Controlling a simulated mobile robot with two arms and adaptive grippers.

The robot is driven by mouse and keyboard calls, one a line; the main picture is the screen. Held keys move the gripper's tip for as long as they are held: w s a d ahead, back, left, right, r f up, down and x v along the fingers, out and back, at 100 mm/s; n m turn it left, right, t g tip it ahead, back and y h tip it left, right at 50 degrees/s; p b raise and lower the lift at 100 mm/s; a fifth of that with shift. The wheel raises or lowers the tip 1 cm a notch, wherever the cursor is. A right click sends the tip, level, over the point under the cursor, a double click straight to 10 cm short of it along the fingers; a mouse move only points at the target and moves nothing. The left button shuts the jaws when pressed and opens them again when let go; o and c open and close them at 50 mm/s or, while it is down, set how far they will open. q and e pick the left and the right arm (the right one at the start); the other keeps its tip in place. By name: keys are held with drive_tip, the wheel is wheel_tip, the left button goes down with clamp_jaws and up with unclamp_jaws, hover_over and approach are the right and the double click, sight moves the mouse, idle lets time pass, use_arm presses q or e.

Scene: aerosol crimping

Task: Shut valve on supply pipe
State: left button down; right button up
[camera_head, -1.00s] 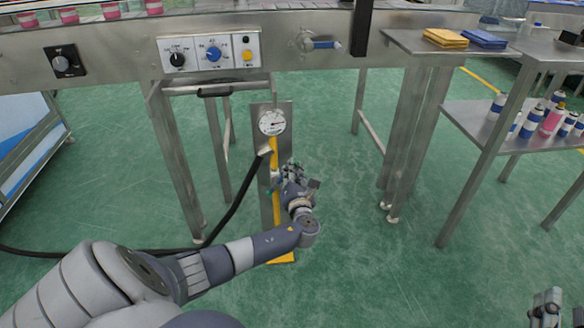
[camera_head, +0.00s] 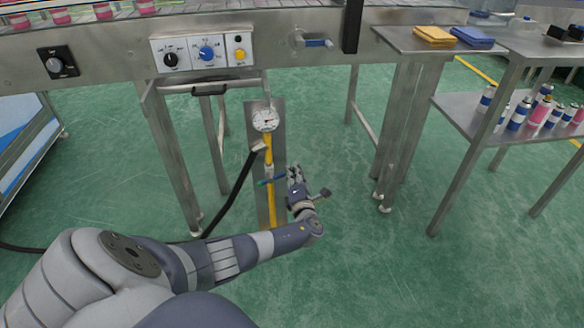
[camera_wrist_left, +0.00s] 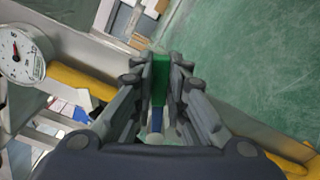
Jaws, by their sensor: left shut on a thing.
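The yellow supply pipe (camera_head: 271,212) runs upright in front of a grey metal plate under the machine. A dial gauge (camera_head: 265,119) sits at its top and also shows in the left wrist view (camera_wrist_left: 22,56). The valve handle (camera_head: 270,181), blue and green, lies crosswise over the pipe, tilted slightly up to the right. My left gripper (camera_head: 294,173) is just right of the pipe, at the handle's right end. In the left wrist view its fingers (camera_wrist_left: 160,66) are closed around a green and blue piece, the handle. The fingers partly hide it. My right gripper is out of view.
A black hose (camera_head: 236,200) branches off the pipe to the left. A metal table leg (camera_head: 178,160) stands to the left, and a bench with leg panels (camera_head: 408,130) to the right. The green floor right of the gripper is clear.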

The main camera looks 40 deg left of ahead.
use_arm(q)
drive_tip(key=shift+w+d+f+m, duration=0.1)
drive_tip(key=shift+f+m, duration=0.5)
drive_tip(key=shift+m, duration=0.25)
drive_tip(key=shift+w+d+f+m, duration=0.1)
drive_tip(key=shift+w+f+m, duration=0.05)
drive_tip(key=shift+f+m, duration=0.55)
drive_tip(key=shift+w+d+f+m, duration=0.1)
drive_tip(key=shift+f+m, duration=0.4)
drive_tip(key=shift+m, duration=0.45)
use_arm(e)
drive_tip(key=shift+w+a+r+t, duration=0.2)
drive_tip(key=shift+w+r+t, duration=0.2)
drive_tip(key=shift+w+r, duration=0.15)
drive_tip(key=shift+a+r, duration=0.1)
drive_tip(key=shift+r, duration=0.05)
use_arm(q)
drive_tip(key=c, duration=1.6)
unclamp_jaws()
drive_tip(key=shift+f, duration=0.1)
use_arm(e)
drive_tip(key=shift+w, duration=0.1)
use_arm(q)
drive_tip(key=shift+v, duration=6.05)
